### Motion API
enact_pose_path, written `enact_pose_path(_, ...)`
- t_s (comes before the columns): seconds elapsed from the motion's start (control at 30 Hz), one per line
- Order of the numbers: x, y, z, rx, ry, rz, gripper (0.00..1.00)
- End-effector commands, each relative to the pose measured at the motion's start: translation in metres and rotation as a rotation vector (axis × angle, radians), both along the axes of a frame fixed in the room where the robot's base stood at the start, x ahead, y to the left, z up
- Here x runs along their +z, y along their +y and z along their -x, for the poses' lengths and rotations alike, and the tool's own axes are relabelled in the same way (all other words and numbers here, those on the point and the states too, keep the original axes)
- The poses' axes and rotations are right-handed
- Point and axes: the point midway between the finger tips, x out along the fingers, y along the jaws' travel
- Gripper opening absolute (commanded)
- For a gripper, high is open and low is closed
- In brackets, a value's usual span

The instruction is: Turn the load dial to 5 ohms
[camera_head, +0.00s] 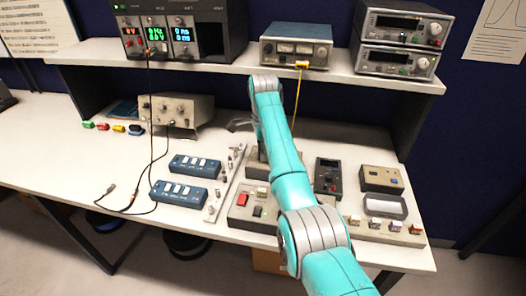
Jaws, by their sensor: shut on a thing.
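My teal arm reaches over the bench, and its end bends down behind the forearm. Only a dark grey part of my gripper (241,125) shows left of the arm; the fingertips are hidden. It is over a grey box (258,168), partly covered by the arm. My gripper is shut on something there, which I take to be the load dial. The dial and its markings are hidden behind my arm, so its setting cannot be read.
Two blue switch boxes (195,166) lie left of a strip of terminals (222,185). A grey box with a red switch (252,208) is in front. A shelf (230,67) with instruments spans the back.

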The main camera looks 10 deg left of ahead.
Motion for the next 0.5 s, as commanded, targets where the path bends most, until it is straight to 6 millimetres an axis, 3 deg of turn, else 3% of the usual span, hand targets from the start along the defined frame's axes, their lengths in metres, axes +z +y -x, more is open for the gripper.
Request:
enact_pose_path(0.43, 0.0001, 0.0000, -0.0001, -0.011, -0.001, -0.001, 0.00)
enact_pose_path(0.47, 0.0001, 0.0000, -0.0001, -0.011, -0.001, -0.001, 0.32)
enact_pose_path(0.5, 0.0001, 0.0000, -0.0001, -0.011, -0.001, -0.001, 0.42)
